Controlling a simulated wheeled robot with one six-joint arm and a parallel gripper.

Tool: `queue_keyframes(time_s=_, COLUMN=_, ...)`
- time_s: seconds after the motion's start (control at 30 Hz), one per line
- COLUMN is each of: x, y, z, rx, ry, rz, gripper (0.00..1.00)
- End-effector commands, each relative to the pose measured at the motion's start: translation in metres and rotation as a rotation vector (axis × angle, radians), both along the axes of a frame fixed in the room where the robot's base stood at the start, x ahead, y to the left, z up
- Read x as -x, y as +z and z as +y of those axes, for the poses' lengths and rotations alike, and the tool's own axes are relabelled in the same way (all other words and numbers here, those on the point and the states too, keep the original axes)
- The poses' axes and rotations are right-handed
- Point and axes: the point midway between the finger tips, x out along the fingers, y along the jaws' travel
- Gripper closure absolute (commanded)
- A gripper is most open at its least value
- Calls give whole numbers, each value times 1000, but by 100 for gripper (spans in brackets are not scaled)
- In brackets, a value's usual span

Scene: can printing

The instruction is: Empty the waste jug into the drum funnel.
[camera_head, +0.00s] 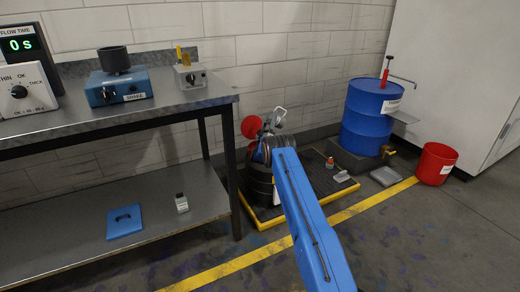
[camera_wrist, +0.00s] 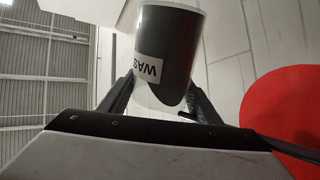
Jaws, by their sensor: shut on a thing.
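My gripper (camera_wrist: 160,100) is shut on the waste jug (camera_wrist: 178,50) in the wrist view, with one finger on each side. The jug is a cylinder with a wide dark band, pale ends and a white label of which "WAS" can be read. In the head view my gripper and the jug are at the end of my blue arm, largely hidden among the clutter by the black drum (camera_head: 258,188). A red disc (camera_head: 251,127) stands above that drum; it also shows close on the right of the wrist view (camera_wrist: 285,115). The funnel cannot be made out clearly.
The black drum stands on a yellow-edged pallet (camera_head: 263,222). A steel bench (camera_head: 180,108) is on the left. A blue drum (camera_head: 366,120) with a red pump and a red bucket (camera_head: 436,163) stand to the right. The floor in front is clear.

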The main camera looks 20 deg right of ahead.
Motion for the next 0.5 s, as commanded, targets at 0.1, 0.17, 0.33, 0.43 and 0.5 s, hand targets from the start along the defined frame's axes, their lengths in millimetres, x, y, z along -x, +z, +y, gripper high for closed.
queue_keyframes(time_s=0.1, x=0, y=1, z=0, rx=12, ry=0, rz=0, gripper=74)
queue_keyframes(time_s=0.17, x=0, y=2, z=0, rx=18, ry=-1, rz=2, gripper=74)
queue_keyframes(time_s=0.33, x=0, y=2, z=1, rx=34, ry=-1, rz=4, gripper=74)
queue_keyframes(time_s=0.43, x=0, y=2, z=1, rx=42, ry=-1, rz=5, gripper=74)
queue_keyframes(time_s=0.5, x=0, y=2, z=1, rx=48, ry=-1, rz=6, gripper=74)
